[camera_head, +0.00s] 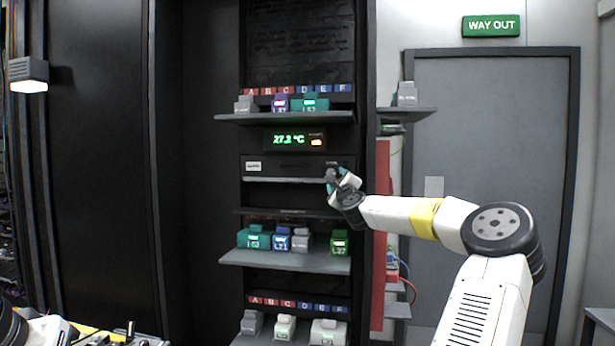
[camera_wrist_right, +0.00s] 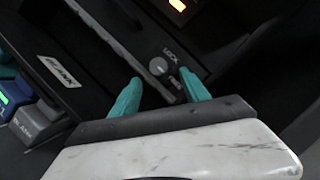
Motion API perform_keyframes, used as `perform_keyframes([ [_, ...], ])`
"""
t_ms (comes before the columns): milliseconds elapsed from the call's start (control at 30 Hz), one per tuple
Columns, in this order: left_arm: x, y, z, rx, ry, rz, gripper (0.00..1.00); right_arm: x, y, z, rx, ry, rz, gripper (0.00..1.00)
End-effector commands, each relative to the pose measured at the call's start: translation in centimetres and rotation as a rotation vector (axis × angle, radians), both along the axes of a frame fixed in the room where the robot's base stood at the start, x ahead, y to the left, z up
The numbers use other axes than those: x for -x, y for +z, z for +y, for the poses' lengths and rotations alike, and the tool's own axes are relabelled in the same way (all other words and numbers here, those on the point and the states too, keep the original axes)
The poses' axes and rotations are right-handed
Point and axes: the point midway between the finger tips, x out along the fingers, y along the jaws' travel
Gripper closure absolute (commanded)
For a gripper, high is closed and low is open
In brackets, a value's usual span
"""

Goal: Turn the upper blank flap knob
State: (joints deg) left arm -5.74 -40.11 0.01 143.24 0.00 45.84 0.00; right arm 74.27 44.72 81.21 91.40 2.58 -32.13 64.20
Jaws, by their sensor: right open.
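The upper blank flap (camera_head: 290,166) is a dark panel across the rack below the temperature display, with a white label at its left. In the right wrist view the flap (camera_wrist_right: 90,75) runs diagonally, and its label reads BLANK. A small round grey knob (camera_wrist_right: 159,67) sits near the flap's end beside the word LOCK. My right gripper (camera_head: 336,176) is at the flap's right end. In the wrist view its teal fingers (camera_wrist_right: 160,90) are open, with the knob just beyond and between the tips. Whether a finger touches it is unclear. My left gripper is not in view.
A shelf (camera_head: 285,118) with small modules juts out above the display (camera_head: 297,140). Another shelf (camera_head: 285,262) with several coloured modules is below. A red vertical panel (camera_head: 380,265) stands right of the rack, near my right arm. A grey door (camera_head: 490,130) is behind.

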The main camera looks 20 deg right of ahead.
Motion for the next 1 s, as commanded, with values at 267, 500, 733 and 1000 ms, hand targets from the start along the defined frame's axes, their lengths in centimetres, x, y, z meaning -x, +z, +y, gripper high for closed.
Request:
perform_keyframes([
  [267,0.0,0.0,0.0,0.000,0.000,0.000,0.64,-4.2,0.9,-0.9,0.002,0.003,0.000,0.46],
  [500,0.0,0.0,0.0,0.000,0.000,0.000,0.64,-5.9,1.3,-1.4,0.003,0.003,0.002,0.46],
  [733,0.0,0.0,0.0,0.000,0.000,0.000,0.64,-6.1,1.3,-1.4,0.005,0.004,0.004,0.46],
  [1000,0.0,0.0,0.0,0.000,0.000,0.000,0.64,-6.0,1.3,-1.4,0.005,0.003,0.003,0.87],
])
